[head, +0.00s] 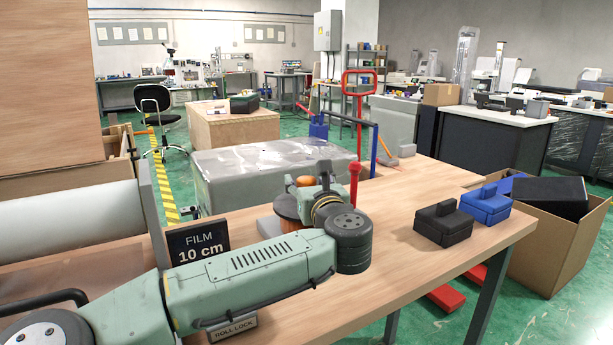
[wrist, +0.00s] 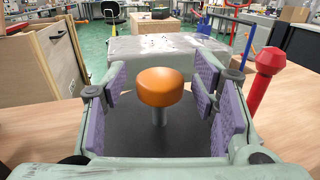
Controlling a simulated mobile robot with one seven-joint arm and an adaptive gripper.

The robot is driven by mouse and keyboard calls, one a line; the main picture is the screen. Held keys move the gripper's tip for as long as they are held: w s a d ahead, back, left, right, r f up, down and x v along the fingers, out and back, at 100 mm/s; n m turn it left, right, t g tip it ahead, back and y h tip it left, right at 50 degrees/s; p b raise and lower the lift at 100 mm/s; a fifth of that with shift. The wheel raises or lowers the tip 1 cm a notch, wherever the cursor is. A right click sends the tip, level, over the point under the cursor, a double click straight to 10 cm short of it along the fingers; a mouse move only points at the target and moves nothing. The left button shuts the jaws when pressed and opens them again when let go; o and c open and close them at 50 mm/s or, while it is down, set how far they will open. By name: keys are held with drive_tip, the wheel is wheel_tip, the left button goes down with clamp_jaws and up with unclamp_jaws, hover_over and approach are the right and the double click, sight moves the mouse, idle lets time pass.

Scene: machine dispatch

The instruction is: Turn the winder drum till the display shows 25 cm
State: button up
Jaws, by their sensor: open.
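The display (head: 197,248) in the head view reads "FILM 10 cm". The winder drum (head: 287,207) is orange-brown and partly hidden behind my arm and gripper. In the wrist view its dark round top (wrist: 150,135) carries a short grey post with an orange knob (wrist: 161,85). The knob also shows in the head view (head: 305,181). My gripper (wrist: 162,100) is open, with purple-padded fingers on both sides of the knob and a visible gap on each side. In the head view my gripper (head: 304,186) is over the drum.
A red-topped post (wrist: 268,65) stands close to the right of my gripper. A white roll (head: 70,215) lies at left. A "ROLL LOCK" label (head: 234,328) is at the front. Black (head: 443,224) and blue (head: 486,205) boxes sit at right; wood between is clear.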

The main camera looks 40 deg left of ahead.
drive_tip(key=shift+w+a, duration=0.3)
drive_tip(key=shift+a, duration=0.15)
clamp_jaws()
idle(0.5)
